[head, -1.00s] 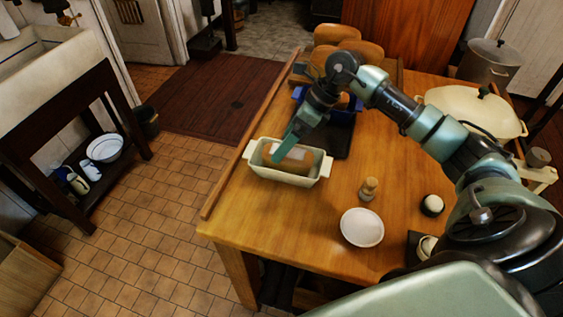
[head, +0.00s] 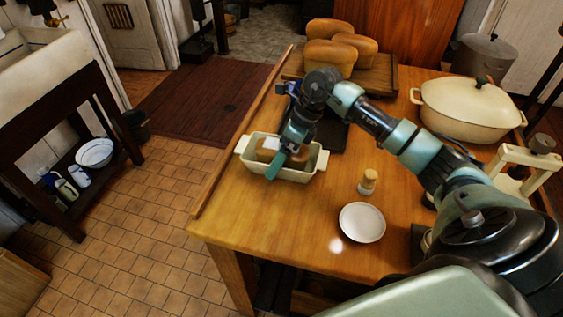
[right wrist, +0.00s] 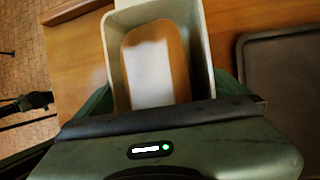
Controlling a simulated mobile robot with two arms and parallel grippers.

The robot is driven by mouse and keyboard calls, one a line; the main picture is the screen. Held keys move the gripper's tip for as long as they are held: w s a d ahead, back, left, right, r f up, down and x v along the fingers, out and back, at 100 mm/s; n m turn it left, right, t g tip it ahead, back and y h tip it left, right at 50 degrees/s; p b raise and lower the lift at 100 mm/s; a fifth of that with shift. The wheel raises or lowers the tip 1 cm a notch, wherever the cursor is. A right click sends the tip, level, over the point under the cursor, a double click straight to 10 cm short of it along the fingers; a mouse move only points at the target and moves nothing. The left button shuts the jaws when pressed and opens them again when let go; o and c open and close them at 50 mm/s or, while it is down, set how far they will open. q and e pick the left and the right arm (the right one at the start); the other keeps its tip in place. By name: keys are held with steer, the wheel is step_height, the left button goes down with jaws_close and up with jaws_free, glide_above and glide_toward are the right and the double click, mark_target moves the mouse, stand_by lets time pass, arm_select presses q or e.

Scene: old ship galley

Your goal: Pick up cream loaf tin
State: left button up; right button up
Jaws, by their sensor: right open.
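The cream loaf tin (head: 304,174) stands upright near the left edge of the wooden table. A brown loaf with a white label (right wrist: 150,70) lies inside it. My right gripper (head: 280,160) is over the tin, and a finger hangs down across its near side. In the right wrist view, my open right gripper (right wrist: 163,95) has one green finger on each side of the tin (right wrist: 204,60). I cannot tell whether the fingers touch the walls. My left gripper is out of view.
A dark tray (right wrist: 285,90) lies right beside the tin. Several loaves sit on a board (head: 378,80) at the back. A cream casserole (head: 470,112) stands at the right. A small shaker (head: 367,182) and a white saucer (head: 362,223) stand nearer me.

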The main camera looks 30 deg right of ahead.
steer(key=shift+r, duration=0.1)
steer(key=c, duration=1.2)
steer(key=shift+c, duration=0.3)
steer(key=shift+r, duration=0.15)
